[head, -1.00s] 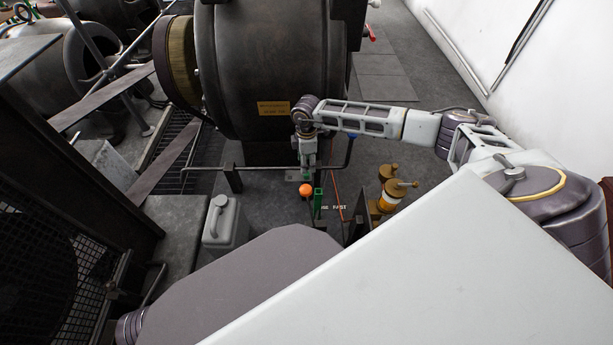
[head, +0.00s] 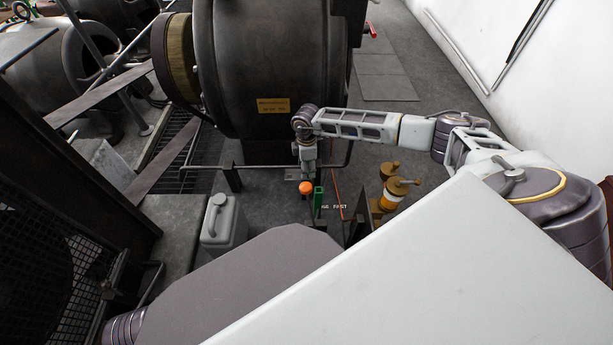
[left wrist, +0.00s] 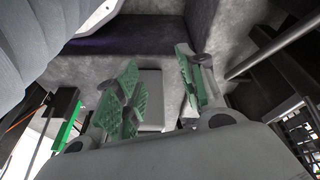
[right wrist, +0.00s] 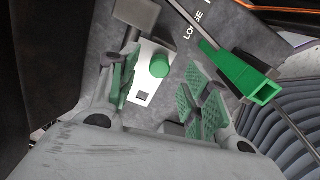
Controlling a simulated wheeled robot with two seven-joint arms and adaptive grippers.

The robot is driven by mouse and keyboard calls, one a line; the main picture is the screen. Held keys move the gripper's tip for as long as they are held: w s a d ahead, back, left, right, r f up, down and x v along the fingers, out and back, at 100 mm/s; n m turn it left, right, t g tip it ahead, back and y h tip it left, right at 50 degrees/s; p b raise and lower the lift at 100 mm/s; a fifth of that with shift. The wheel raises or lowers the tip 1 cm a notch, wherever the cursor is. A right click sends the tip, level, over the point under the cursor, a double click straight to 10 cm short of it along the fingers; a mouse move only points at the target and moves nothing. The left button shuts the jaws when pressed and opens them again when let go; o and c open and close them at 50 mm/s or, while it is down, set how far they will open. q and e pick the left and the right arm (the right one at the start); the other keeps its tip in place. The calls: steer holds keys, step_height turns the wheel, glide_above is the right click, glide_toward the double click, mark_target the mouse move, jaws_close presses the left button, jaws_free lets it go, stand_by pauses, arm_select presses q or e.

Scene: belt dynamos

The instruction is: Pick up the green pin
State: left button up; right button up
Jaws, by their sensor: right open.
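The green pin (right wrist: 160,66) shows in the right wrist view as a short round green cylinder on a white plate with a square hole. My right gripper (right wrist: 160,90) is open, with its green-padded fingers on either side of the pin's line and nothing between the pads. In the head view my right gripper (head: 307,172) points down just above an orange knob (head: 305,188); the pin cannot be made out there. My left gripper (left wrist: 158,90) is open and empty in its own wrist view, and is out of the head view.
A green channel piece (right wrist: 245,78) on a rod lies right of the pin, also seen beside the orange knob (head: 318,198). Brass oilers (head: 392,188) stand to the right, a grey can (head: 222,222) to the left. The large dark dynamo (head: 270,65) stands behind.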

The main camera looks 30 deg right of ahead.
step_height(320, 180, down, 2)
steer(key=shift+f+b, duration=0.35)
arm_select(q)
steer(key=shift+s+d+r, duration=0.15)
steer(key=shift+s+r, duration=0.25)
steer(key=shift+r, duration=0.35)
steer(key=shift+w+r, duration=0.25)
steer(key=shift+w, duration=0.2)
arm_select(e)
jaws_close()
